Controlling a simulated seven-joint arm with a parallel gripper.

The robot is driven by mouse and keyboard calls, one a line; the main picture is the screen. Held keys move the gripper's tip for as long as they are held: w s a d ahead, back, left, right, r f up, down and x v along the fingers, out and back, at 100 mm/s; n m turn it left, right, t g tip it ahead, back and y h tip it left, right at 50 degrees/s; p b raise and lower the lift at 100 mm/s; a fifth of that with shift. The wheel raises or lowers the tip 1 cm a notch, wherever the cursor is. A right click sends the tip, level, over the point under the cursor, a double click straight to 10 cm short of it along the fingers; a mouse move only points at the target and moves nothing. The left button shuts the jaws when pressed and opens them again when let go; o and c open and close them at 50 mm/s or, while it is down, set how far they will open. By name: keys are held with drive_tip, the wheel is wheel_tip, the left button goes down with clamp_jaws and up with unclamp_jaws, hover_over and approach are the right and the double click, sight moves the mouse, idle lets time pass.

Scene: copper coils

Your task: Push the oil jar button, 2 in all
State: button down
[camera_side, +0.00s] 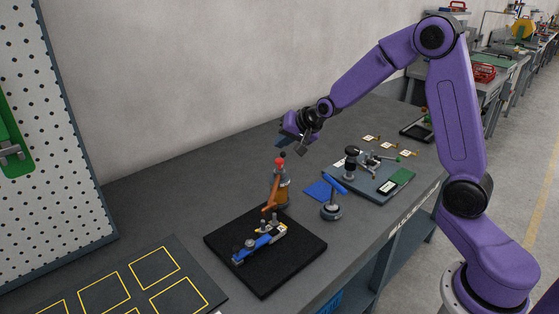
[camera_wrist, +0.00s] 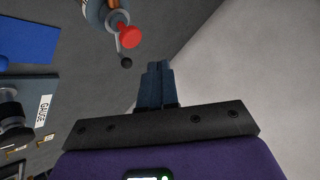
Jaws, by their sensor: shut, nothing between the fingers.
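The oil jar (camera_side: 281,193) stands upright on the bench behind the black mat, an amber body with a copper-coloured spout. Its red button (camera_side: 279,161) is on top, with a small black knob beside it. In the wrist view the red button (camera_wrist: 129,37) shows at the upper middle, with the black knob (camera_wrist: 126,62) below it. My gripper (camera_side: 281,141) is above the jar, apart from the button. In the wrist view the blue fingers of my gripper (camera_wrist: 157,68) are together and empty, to the lower right of the button.
The black mat (camera_side: 298,262) holds a small blue-and-grey fixture (camera_side: 258,243). A gauge plate (camera_side: 368,180) lies farther back. A pegboard (camera_side: 75,130) stands left. The bench behind the jar is clear.

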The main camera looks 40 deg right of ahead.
drive_tip(key=shift+f, duration=1.1)
drive_tip(key=shift+f, duration=0.1)
idle(1.2)
drive_tip(key=shift+f, duration=0.3)
drive_tip(key=shift+f, duration=0.85)
idle(1.0)
drive_tip(key=shift+r, duration=1.25)
drive_tip(key=shift+r, duration=2.5)
